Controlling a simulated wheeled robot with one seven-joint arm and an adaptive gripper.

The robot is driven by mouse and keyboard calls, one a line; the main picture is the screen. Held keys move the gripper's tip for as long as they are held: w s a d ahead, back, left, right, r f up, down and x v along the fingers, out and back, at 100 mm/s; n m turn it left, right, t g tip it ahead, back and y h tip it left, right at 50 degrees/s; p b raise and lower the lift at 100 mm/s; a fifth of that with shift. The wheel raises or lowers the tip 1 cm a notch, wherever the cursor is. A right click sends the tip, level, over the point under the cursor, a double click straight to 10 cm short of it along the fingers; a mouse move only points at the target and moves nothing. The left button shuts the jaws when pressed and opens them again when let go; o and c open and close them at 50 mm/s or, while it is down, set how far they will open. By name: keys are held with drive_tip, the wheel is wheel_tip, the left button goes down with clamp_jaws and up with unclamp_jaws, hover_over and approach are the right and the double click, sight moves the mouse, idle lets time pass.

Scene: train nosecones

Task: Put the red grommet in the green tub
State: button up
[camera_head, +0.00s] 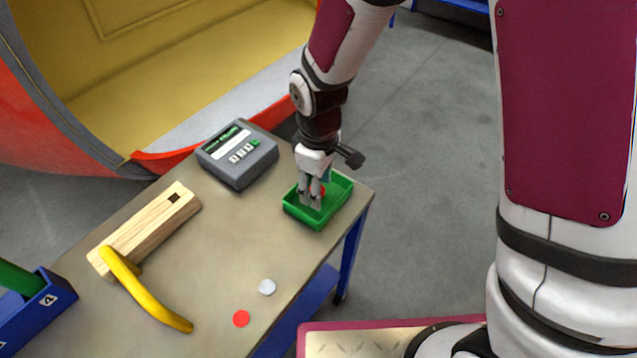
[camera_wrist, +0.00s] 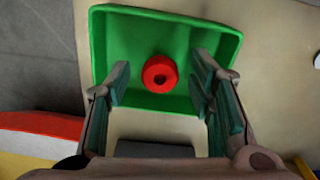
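The red grommet (camera_wrist: 159,74) lies in the green tub (camera_wrist: 122,28), on its floor, with its hole facing up in the wrist view. In the head view a little of the grommet (camera_head: 321,189) shows behind my gripper's fingers. The tub (camera_head: 334,211) stands near the right edge of the table in the head view. My gripper (camera_head: 311,203) points down over the tub. In the wrist view my gripper (camera_wrist: 161,98) has its two fingers spread wide with nothing between the pads, and the grommet lies clear of both.
A grey device (camera_head: 238,158) with buttons stands left of the tub. A wooden block (camera_head: 145,232) and a yellow curved handle (camera_head: 150,300) lie further left. A red disc (camera_head: 241,318) and a light grey piece (camera_head: 267,287) lie at the front. A blue bin (camera_head: 45,305) is at lower left.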

drive_tip(key=shift+r, duration=0.1)
wheel_tip(320, 180, up, 12)
drive_tip(key=s+d+r+m+t, duration=0.2)
drive_tip(key=s+d+r+m, duration=0.3)
drive_tip(key=d+r, duration=0.55)
drive_tip(key=s+d+r+m+t, duration=0.2)
drive_tip(key=s+d+m, duration=0.5)
drive_tip(key=s, duration=0.4)
drive_tip(key=shift+d+r+t, duration=0.4)
drive_tip(key=shift+d+r, duration=0.05)
drive_tip(key=shift+r, duration=0.3)
